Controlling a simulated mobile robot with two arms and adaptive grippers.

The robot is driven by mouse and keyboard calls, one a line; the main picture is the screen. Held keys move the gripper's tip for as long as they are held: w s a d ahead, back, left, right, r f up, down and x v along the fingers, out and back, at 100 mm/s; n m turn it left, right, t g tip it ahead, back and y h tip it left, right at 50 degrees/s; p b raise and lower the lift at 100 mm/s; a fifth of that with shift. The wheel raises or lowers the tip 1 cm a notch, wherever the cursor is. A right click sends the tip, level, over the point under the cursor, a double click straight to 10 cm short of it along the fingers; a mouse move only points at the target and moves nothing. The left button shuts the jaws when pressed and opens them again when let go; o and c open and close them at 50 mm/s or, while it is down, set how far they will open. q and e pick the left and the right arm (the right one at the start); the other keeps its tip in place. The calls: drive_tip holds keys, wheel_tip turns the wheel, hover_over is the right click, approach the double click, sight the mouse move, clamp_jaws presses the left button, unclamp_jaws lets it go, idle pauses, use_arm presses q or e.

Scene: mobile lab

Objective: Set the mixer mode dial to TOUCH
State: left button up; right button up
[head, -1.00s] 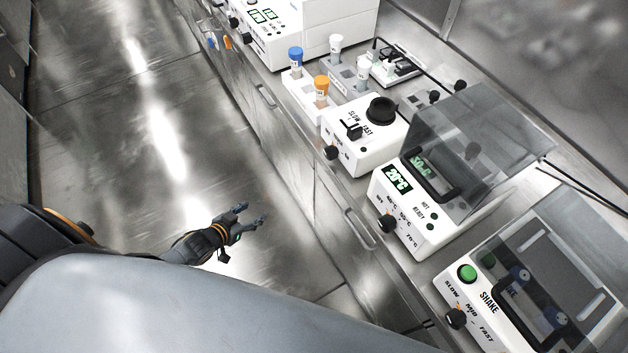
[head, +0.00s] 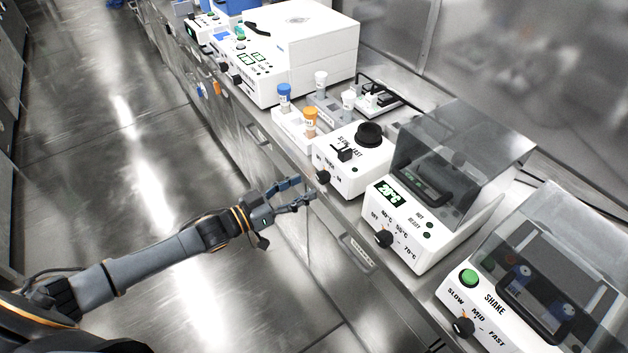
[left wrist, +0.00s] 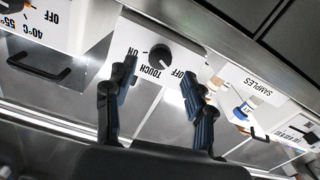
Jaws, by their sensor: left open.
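The mixer (head: 352,172) is a white box with a black round cup on top and a SLOW/FAST slider. Its black mode dial (head: 322,177) is on the front face. In the left wrist view the dial (left wrist: 160,55) shows upside down, with ON, TOUCH and OFF printed around it. I cannot tell which label it points to. My left gripper (head: 304,193) is open and empty, just in front of the mixer, below and left of the dial in the head view. In the left wrist view its fingers (left wrist: 159,77) stand either side of the dial, apart from it. My right gripper is not in view.
A heater (head: 420,215) with a clear lid and a shaker (head: 480,300) stand to the right of the mixer. A sample rack (head: 292,128) with capped tubes and a large white machine (head: 310,50) are to its left. Drawer handles (head: 357,253) stick out below.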

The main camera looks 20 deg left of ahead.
sight(319, 180)
use_arm(q)
drive_tip(key=x, duration=0.4)
drive_tip(key=shift+w+d, duration=0.2)
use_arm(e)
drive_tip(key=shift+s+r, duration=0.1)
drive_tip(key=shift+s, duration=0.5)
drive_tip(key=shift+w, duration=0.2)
use_arm(q)
clamp_jaws()
